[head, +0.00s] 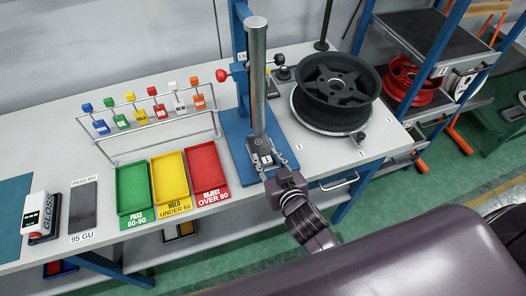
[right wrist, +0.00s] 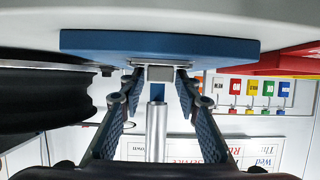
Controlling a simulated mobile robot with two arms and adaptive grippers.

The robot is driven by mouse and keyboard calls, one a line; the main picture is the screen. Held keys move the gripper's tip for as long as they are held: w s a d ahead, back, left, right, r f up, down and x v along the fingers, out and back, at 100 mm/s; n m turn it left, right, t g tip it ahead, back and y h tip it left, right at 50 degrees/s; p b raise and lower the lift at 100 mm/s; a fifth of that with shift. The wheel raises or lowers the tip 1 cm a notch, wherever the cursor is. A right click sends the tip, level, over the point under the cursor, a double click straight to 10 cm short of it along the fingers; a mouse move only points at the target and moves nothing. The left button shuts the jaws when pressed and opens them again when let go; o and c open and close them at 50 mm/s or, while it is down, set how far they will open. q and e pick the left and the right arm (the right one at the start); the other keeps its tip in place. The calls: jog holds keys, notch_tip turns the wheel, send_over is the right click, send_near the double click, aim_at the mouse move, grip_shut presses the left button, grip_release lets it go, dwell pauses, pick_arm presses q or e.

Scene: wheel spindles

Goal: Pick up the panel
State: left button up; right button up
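A small dark panel (head: 262,146) with a white label lies on the blue base of an upright stand, at the foot of its metal column. My right gripper (head: 275,163) reaches in from the front, with one finger on each side of the panel's near end. In the right wrist view, the right gripper (right wrist: 158,77) has its fingers spread, with a grey end face (right wrist: 160,73) between the tips. I cannot tell whether the fingers touch it. A second dark plate (head: 83,207), marked 95 GU, lies at the left of the bench. My left gripper is not in view.
The blue stand (head: 236,158) and its metal column (head: 258,80) rise close behind the panel. Green (head: 133,189), yellow (head: 171,179) and red trays (head: 207,168) lie to the left. A black wheel rim (head: 338,85) stands to the right. The bench front edge is near my gripper.

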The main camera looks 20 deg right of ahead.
jog(key=shift+s, duration=0.1)
jog(key=shift+c, duration=0.5)
grip_shut()
jog(key=shift+r, duration=0.15)
